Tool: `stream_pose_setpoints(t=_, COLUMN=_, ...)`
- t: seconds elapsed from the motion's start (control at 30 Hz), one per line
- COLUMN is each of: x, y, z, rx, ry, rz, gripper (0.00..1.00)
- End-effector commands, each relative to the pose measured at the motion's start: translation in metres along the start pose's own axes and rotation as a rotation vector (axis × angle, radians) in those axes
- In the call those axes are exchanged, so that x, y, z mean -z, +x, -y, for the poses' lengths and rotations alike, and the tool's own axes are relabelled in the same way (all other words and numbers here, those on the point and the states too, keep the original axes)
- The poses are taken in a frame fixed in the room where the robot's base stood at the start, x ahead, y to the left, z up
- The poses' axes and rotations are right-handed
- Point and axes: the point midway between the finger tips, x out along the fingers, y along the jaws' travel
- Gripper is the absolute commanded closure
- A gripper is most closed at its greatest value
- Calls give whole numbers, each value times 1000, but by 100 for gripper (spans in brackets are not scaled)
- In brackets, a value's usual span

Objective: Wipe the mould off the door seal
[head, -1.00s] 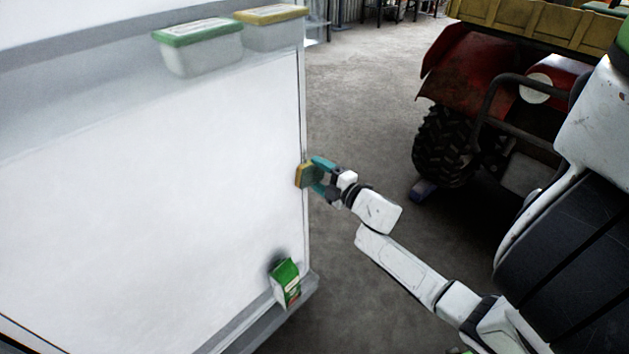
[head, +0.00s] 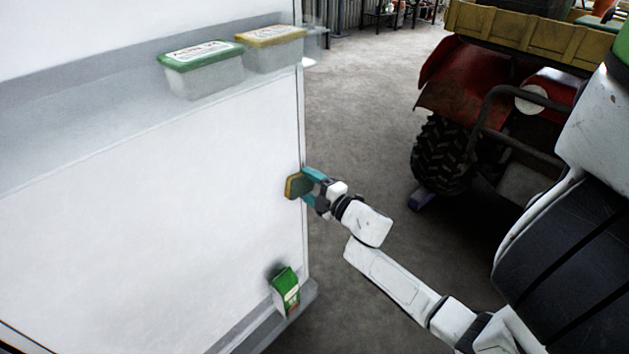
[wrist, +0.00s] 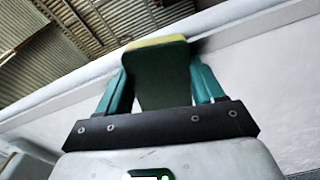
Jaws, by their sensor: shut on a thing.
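My gripper (head: 307,186) is shut on a sponge (head: 292,187) with a yellow face and a dark green body. The wrist view shows the sponge (wrist: 163,75) between two teal fingers. In the head view the sponge overlaps the right edge of a large white panel, where a thin grey seal line (head: 301,130) runs down. I cannot tell whether the sponge touches the seal. The sponge and gripper hide a short part of that edge. No mould can be made out clearly.
A green-lidded tub (head: 202,72) and a yellow-lidded tub (head: 272,48) stand on the upper ledge. A green and white carton (head: 286,291) stands low near the panel's right edge. A red vehicle (head: 470,85) with a black tyre is at right. Grey floor (head: 360,110) between is clear.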

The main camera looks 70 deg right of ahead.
Motion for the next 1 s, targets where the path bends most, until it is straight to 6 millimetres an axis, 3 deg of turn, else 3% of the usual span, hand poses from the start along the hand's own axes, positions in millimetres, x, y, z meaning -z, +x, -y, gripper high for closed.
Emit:
stream_pose_setpoints(t=0.27, x=7, y=1, z=-1, rx=-1, ry=-1, rz=0, gripper=57)
stream_pose_setpoints(t=0.63, x=11, y=3, z=-21, rx=0, ry=-1, rz=0, gripper=57)
stream_pose_setpoints(t=1.0, x=-14, y=4, z=-24, rx=1, ry=-3, rz=-1, gripper=57)
